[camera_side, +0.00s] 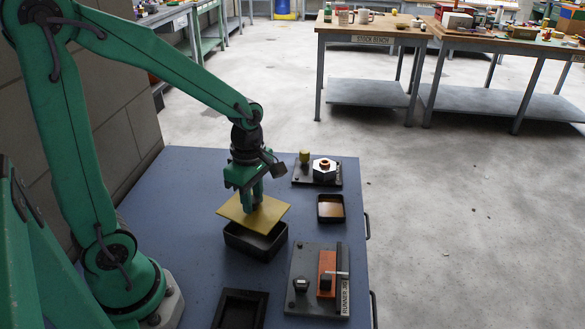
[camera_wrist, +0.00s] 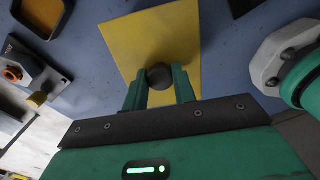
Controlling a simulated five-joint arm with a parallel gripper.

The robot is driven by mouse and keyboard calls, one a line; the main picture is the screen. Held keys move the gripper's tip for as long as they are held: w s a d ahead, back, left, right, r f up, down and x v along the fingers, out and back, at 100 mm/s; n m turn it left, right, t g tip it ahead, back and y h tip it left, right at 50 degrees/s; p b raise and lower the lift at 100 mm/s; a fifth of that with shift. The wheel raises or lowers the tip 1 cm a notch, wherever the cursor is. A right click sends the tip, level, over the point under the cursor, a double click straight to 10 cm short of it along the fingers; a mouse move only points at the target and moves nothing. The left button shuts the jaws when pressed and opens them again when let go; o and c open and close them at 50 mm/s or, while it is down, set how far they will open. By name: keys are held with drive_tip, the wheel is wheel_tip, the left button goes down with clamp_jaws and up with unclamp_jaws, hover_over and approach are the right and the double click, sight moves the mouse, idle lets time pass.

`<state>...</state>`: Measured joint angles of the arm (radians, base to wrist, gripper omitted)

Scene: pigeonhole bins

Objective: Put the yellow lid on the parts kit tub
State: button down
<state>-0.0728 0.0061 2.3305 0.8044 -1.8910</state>
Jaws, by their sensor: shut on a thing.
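The yellow lid (camera_side: 240,215) is a flat square plate, held in the air just above an open black tub (camera_side: 256,242). In the side view the lid looks slightly tilted and hides part of the tub's opening. My gripper (camera_side: 251,204) is shut on the lid's dark round knob (camera_wrist: 159,76). In the wrist view, the lid (camera_wrist: 155,35) spreads out beyond my gripper (camera_wrist: 159,84) and the tub below it is hidden. I cannot tell whether the lid touches the rim.
A "RUNNER" fixture (camera_side: 318,280) is at front right. A dark empty tray (camera_side: 240,309) lies in front. Blue tabletop (camera_side: 180,205) is clear at left.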

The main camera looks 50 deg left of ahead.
sight(254, 214)
drive_tip(key=shift+f, duration=1.6)
drive_tip(key=shift+f, duration=1.15)
idle(0.4)
drive_tip(key=c, duration=1.5)
unclamp_jaws()
drive_tip(key=shift+o, duration=0.2)
drive_tip(key=o, duration=0.6)
drive_tip(key=shift+c, duration=0.2)
drive_tip(key=shift+r, duration=0.15)
drive_tip(key=shift+r, duration=3.9)
